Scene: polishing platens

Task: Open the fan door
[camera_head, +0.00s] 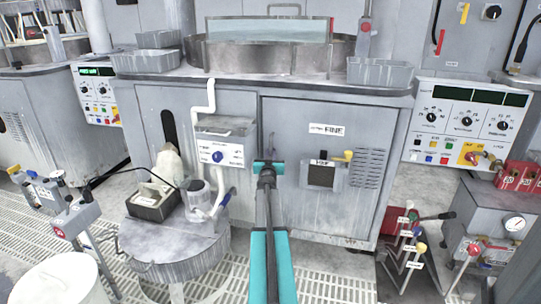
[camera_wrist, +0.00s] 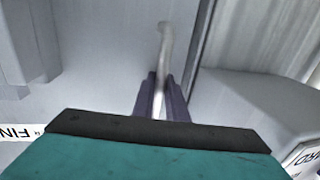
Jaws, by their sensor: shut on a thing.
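The grey cabinet door (camera_head: 325,195) fills the lower middle of the head view. It carries a FINE label, a small dark window and a slotted vent, and looks closed or nearly so. A pale bar-shaped handle (camera_wrist: 165,42) stands out beside the door's edge in the wrist view. My gripper (camera_wrist: 160,84) has its dark fingers on both sides of the handle and is shut on it.
A yellow-handled latch (camera_head: 346,156) sits on the door's front. Right are a valve stand (camera_head: 408,240) and a grey machine (camera_head: 490,215). Floor grating lies in front.

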